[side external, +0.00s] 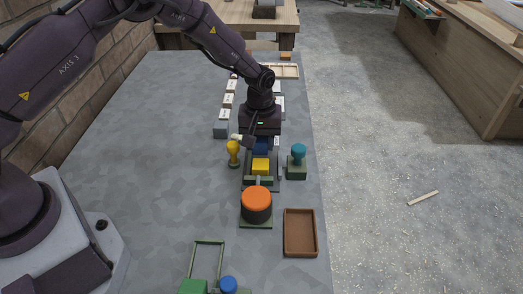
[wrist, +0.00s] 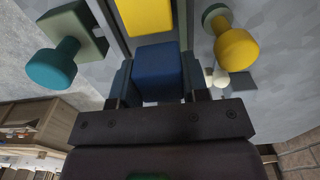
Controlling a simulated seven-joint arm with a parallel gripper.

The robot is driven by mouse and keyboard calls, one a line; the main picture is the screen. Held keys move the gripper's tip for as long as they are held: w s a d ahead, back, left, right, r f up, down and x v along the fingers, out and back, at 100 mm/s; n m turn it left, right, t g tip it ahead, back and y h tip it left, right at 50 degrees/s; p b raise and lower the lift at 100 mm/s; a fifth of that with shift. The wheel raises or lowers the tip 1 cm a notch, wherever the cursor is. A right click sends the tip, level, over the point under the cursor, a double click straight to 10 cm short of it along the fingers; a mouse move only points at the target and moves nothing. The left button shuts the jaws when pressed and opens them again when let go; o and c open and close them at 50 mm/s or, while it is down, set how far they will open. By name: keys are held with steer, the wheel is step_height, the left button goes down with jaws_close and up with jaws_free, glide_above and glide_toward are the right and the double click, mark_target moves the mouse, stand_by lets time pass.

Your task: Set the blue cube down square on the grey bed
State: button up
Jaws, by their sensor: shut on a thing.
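The blue cube (wrist: 157,73) is between the fingers of my gripper (wrist: 156,84), which is shut on it. In the side external view the blue cube (side external: 260,147) shows only partly, under my gripper (side external: 260,143). It is just behind a yellow block (side external: 260,165), which shows beside the cube at the top of the wrist view (wrist: 146,14). The dark grey bed (side external: 276,170) lies beneath them, with a rail on each side. I cannot tell whether the cube touches the bed, as its underside is hidden.
A yellow knobbed piece (side external: 233,149) stands left of the bed and a teal knobbed piece (side external: 298,155) right of it, both close. An orange-topped round piece (side external: 257,201) stands in front. A brown tray (side external: 300,232) lies front right. The table's left middle is clear.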

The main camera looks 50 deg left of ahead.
mark_target(260, 154)
steer(key=shift+w+f, duration=0.2)
steer(key=shift+f, duration=1.65)
steer(key=shift+f, duration=0.15)
steer(key=shift+f, duration=0.1)
steer(key=o, duration=0.6)
steer(key=shift+f, duration=0.15)
steer(key=shift+a+f, duration=0.1)
steer(key=shift+s, duration=0.1)
step_height(260, 154, up, 13)
steer(key=shift+r, duration=0.1)
